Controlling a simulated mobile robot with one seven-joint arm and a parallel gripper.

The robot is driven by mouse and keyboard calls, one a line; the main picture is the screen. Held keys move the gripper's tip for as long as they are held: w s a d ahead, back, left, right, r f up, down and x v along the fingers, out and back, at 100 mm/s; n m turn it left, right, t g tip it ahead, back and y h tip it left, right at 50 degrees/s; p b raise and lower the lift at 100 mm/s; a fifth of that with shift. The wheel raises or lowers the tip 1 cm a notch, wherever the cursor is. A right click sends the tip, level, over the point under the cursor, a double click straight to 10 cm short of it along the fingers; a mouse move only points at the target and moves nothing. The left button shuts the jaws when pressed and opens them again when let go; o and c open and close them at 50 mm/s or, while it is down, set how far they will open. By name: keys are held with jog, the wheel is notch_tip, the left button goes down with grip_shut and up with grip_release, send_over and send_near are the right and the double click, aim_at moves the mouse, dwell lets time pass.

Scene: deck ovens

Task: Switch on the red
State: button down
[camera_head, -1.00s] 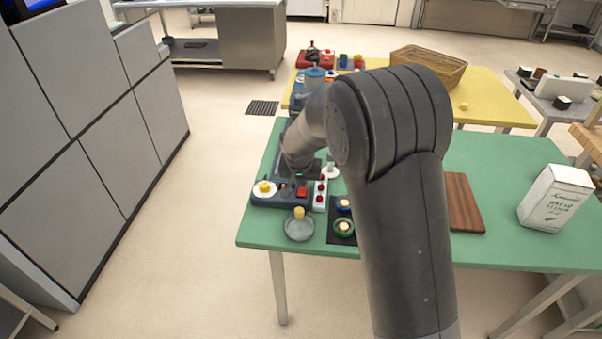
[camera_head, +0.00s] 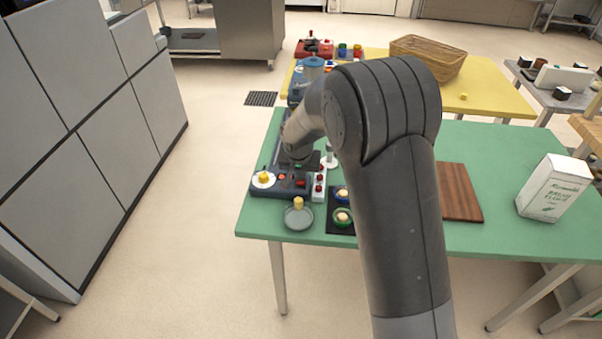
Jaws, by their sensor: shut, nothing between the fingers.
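A dark control box (camera_head: 268,192) sits at the left end of the green table. It carries a yellow knob on a white disc (camera_head: 263,180), a small orange-red spot (camera_head: 283,177) and a red button or switch (camera_head: 301,183). A white strip (camera_head: 319,196) with red buttons stands against its right side. My gripper (camera_head: 296,164) is shut and empty, low over the back of the box, just behind the red parts. Its fingertips are small and dark against the box, so I cannot tell whether they touch it. Whether any switch is on is too small to tell.
A glass dish (camera_head: 299,218) with a yellow-topped piece and a dark mat (camera_head: 335,222) with round pieces lie in front. A yellow table (camera_head: 490,98) behind holds a red device (camera_head: 314,48) and basket (camera_head: 428,58).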

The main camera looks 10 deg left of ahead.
jog(key=shift+s+f, duration=0.1)
jog(key=shift+s, duration=0.75)
jog(key=v, duration=1.4)
jog(key=shift+s, duration=0.35)
jog(key=shift+w+t, duration=0.3)
jog(key=shift+w, duration=0.5)
